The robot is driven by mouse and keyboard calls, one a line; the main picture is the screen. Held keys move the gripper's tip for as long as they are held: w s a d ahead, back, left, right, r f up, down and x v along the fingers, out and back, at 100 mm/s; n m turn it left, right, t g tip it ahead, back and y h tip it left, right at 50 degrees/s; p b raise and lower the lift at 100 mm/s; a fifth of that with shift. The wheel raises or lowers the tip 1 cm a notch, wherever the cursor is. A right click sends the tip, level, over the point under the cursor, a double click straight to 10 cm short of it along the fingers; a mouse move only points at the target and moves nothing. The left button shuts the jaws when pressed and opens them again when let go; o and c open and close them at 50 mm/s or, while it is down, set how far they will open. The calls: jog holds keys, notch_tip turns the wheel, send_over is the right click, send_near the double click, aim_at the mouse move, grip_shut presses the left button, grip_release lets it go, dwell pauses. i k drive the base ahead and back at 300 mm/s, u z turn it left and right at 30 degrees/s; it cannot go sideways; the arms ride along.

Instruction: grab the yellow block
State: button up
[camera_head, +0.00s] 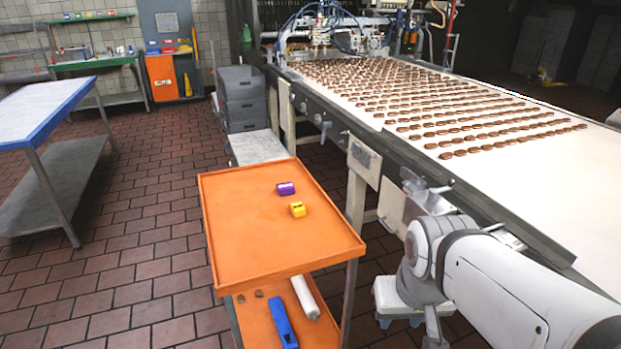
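The yellow block (298,209) sits on the orange top of a cart (235,235), right of the top's middle. It is a small box with a darker mark on its upper face. A purple block (286,188) lies just behind it and slightly left, with a small gap between them. My white arm reaches in from the lower right, and its end bends down beside the cart. My gripper's fingers do not show; the arm runs out of the bottom of the picture. Nothing covers the yellow block.
The cart's lower shelf (257,322) holds a blue tool (281,322) and a white roll (305,297). A conveyor (560,185) with rows of brown biscuits runs along the right. Grey crates (241,98) stand behind the cart. Tiled floor (120,265) is clear to the left.

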aim_at(298, 208)
jog(key=z, duration=0.05)
jog(key=i, duration=1.25)
jog(key=u, duration=0.75)
